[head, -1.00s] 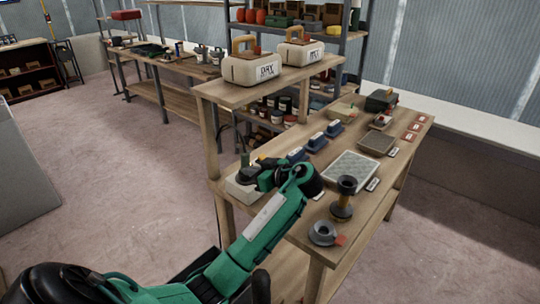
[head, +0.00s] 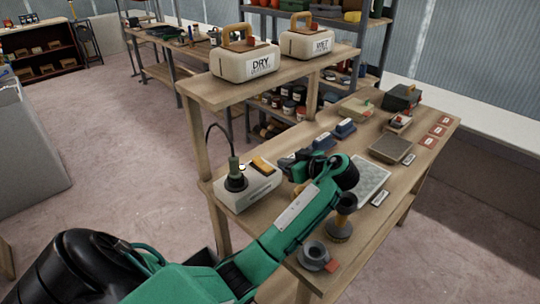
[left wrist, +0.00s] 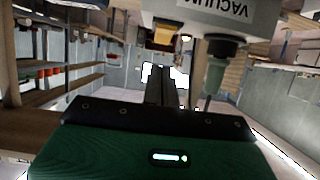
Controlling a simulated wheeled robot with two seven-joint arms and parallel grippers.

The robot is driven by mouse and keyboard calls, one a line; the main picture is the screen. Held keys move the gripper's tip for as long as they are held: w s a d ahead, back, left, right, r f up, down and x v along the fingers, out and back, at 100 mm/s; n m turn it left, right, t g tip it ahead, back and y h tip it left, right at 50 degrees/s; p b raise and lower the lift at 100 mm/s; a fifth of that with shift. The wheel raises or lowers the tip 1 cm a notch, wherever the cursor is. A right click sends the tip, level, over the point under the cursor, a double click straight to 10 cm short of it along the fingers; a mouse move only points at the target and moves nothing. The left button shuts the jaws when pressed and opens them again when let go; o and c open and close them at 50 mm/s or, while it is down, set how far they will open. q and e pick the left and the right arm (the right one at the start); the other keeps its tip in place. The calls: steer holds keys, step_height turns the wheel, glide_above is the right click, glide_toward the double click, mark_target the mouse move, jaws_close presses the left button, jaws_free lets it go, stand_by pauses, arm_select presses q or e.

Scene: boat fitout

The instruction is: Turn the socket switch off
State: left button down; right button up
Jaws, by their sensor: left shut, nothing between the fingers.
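The socket box (head: 247,192) is a pale box at the left end of the workbench. A green plug (head: 235,168) with a cable stands in its dark round socket. The orange-yellow switch (head: 262,165) sits on its top, right of the plug. The left wrist view shows the box (left wrist: 235,17) upside down with the word VACUUM, the switch (left wrist: 166,37) and the plug (left wrist: 216,72). My left gripper (head: 284,162) is shut and empty, just right of the switch and apparently apart from it. Its fingers (left wrist: 168,85) point toward the box. My right gripper is out of view.
A wooden shelf above the bench carries the DRY (head: 245,63) and WET (head: 307,45) cases. Blue blocks (head: 324,141), a grey mesh panel (head: 371,181), a dark-topped stand (head: 342,215) and a grey ring (head: 313,254) lie near my arm. Open floor lies left.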

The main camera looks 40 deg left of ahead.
arm_select(q)
steer(key=p, duration=0.2)
glide_toward(256, 157)
steer(key=x, duration=0.4)
steer(key=shift+a, duration=0.35)
steer(key=shift+a+f, duration=0.25)
steer(key=shift+a, duration=0.2)
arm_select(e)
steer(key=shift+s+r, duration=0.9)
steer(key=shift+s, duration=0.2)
